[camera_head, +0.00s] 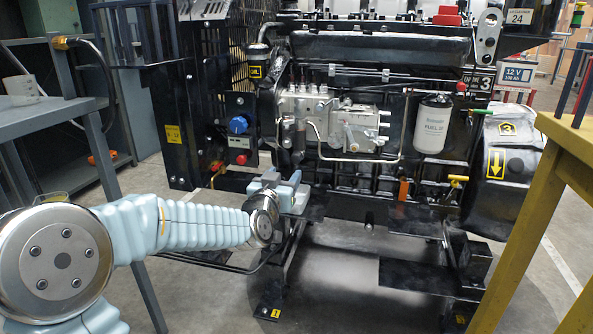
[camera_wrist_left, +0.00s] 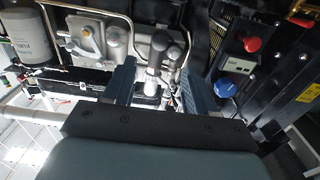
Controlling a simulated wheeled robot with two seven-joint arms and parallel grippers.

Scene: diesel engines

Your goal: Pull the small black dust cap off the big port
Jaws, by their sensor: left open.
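My left gripper (camera_head: 288,180) is open in front of the engine's lower left part, below the pump and its pipes. In the left wrist view its two fingers stand apart, with the space between the fingertips (camera_wrist_left: 158,72) facing several small fittings. A small black rounded cap (camera_wrist_left: 160,41) on a grey fitting shows beyond the fingertips. I see no finger touching it. I cannot tell for sure that it is the dust cap of the big port. In the head view I cannot make the cap out clearly. My right gripper is not in view.
A blue knob (camera_head: 238,124) and a red button (camera_head: 242,159) are on a panel left of the pump (camera_head: 352,127). Thin metal pipes run close around the fittings. A white fuel filter (camera_head: 433,124) hangs to the right. A yellow stand (camera_head: 541,200) is at the right.

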